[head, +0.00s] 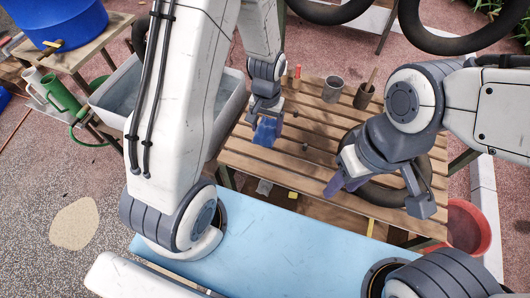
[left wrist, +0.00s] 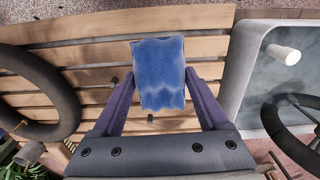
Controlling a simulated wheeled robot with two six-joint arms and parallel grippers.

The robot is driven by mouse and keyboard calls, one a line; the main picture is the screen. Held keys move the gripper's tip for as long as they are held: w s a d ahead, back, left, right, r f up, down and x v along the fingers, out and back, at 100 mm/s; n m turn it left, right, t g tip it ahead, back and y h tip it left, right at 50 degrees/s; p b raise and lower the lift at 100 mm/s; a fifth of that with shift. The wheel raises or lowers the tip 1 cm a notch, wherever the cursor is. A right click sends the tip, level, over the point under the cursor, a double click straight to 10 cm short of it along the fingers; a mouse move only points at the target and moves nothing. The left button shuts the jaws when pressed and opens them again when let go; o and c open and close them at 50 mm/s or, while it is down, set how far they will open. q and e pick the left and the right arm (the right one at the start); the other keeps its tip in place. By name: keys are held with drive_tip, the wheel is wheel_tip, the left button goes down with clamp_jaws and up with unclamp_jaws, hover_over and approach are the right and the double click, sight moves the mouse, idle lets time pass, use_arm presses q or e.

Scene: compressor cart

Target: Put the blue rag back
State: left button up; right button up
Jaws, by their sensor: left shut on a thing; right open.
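The blue rag (head: 266,130) is in my left gripper (head: 266,117) over the left part of the slatted wooden bench (head: 300,157). In the left wrist view, the rag (left wrist: 160,72) sits between the two purple fingers, which are shut on it. It sticks out past their tips above the slats, and I cannot tell whether it touches them. My right gripper (head: 344,185) is open and empty over the front right of the bench, beside a black tyre (head: 385,195) that it partly hides.
A grey cup (head: 332,89), a brown pot (head: 364,95) with a handle in it and upright tools (head: 297,74) stand at the bench's back. A grey water tub (head: 118,88) is left of it, a red bucket (head: 468,228) right. The bench's middle slats are mostly clear.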

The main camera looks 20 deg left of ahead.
use_arm(q)
drive_tip(key=d+f+b, duration=0.2)
drive_tip(key=d+b, duration=0.5)
drive_tip(key=d, duration=0.3)
hover_over(261, 157)
wheel_tip(261, 157, down, 6)
drive_tip(key=shift+a, duration=0.1)
drive_tip(key=shift+f, duration=2.05)
use_arm(e)
wheel_tip(261, 157, down, 9)
drive_tip(key=shift+a, duration=0.2)
use_arm(q)
drive_tip(key=shift+f, duration=0.1)
use_arm(e)
drive_tip(key=shift+w, duration=0.1)
